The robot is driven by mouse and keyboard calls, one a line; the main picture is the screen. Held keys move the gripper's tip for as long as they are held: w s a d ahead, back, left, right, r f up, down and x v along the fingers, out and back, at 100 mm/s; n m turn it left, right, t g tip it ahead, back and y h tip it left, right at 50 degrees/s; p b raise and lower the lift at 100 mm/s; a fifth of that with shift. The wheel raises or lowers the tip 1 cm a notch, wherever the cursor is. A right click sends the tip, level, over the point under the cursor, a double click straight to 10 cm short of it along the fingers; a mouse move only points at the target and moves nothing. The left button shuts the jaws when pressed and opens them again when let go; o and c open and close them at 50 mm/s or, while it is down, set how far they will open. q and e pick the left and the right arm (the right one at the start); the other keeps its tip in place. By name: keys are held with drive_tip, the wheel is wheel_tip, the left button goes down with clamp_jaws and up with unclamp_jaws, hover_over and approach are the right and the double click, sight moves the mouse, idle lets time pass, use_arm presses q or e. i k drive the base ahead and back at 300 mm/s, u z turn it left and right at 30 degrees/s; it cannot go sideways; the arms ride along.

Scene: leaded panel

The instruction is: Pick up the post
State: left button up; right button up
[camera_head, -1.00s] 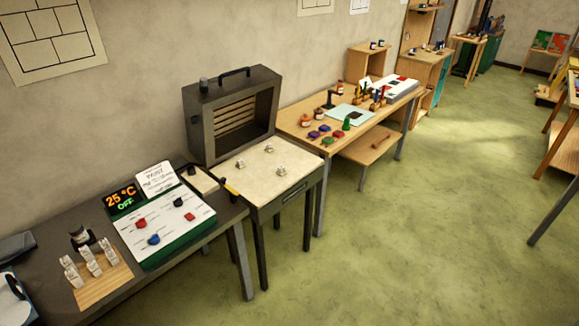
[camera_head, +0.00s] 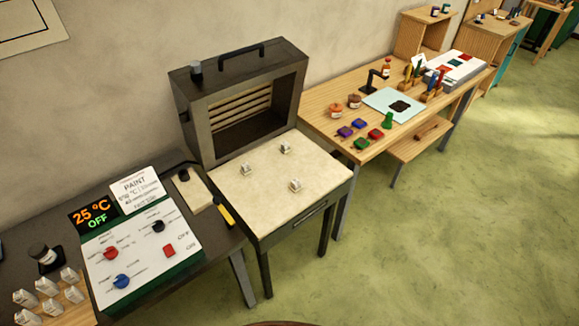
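Three small pale posts stand apart on the cream top of the kiln shelf (camera_head: 320,165): a left one (camera_head: 245,170), a back one (camera_head: 285,147) and a front one (camera_head: 295,185). Several similar pale blocks (camera_head: 48,288) stand in rows on a wooden board (camera_head: 75,316) at the lower left, partly cut off by the frame. I cannot tell which piece is the post of the task. Neither of my grippers shows in the head view.
A dark kiln box (camera_head: 187,110) stands open behind the shelf. A control panel (camera_head: 140,245) reads 25 °C and OFF on the dark bench at left. A wooden table (camera_head: 330,110) with paint pots and coloured blocks is at right. Green floor (camera_head: 450,250) is clear at right.

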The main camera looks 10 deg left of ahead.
sight(296, 183)
drive_tip(key=u, duration=0.5)
drive_tip(key=i, duration=1.2)
drive_tip(key=u, duration=0.55)
